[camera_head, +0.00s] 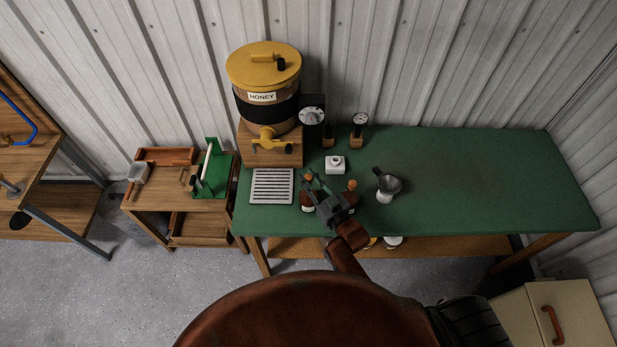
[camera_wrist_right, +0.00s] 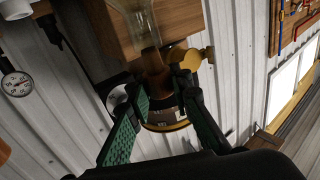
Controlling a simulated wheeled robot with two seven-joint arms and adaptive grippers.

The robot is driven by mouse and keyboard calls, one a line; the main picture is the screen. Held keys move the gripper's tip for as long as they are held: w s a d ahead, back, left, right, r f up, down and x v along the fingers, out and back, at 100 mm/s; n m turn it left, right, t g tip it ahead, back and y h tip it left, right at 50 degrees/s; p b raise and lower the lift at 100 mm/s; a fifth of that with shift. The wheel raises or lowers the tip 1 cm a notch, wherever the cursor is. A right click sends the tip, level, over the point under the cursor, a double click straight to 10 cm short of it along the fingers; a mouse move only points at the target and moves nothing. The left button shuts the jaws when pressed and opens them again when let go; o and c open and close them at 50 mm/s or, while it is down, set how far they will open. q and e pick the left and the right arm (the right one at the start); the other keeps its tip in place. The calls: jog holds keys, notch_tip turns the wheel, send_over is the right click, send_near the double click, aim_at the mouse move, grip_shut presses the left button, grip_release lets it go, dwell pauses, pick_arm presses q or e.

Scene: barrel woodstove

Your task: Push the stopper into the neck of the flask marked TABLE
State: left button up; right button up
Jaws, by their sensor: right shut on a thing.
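My right gripper (camera_head: 314,182) is over the front of the green table, beside the slotted drain plate. It is shut on an orange-brown stopper (camera_wrist_right: 155,78), which shows between the green finger pads in the right wrist view. The clear glass of a flask (camera_wrist_right: 137,14) narrows to its neck right at the stopper, upside down in that view. I cannot tell how deep the stopper sits. In the head view this flask (camera_head: 307,204) stands left of the gripper. A second orange top (camera_head: 352,184) shows right of the gripper. No TABLE marking is readable. My left gripper is not in view.
The honey barrel (camera_head: 266,92) with its yellow tap stands behind. The drain plate (camera_head: 272,186) lies left. The green table (camera_head: 500,185) is clear at right.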

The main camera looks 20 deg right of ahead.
jog(key=shift+f+b, duration=0.55)
jog(key=shift+f, duration=0.6)
jog(key=o, duration=1)
jog(key=shift+c, duration=0.2)
jog(key=shift+s, duration=0.1)
jog(key=v, duration=1.1)
jog(key=shift+s+d, duration=0.15)
jog(key=shift+s, duration=0.25)
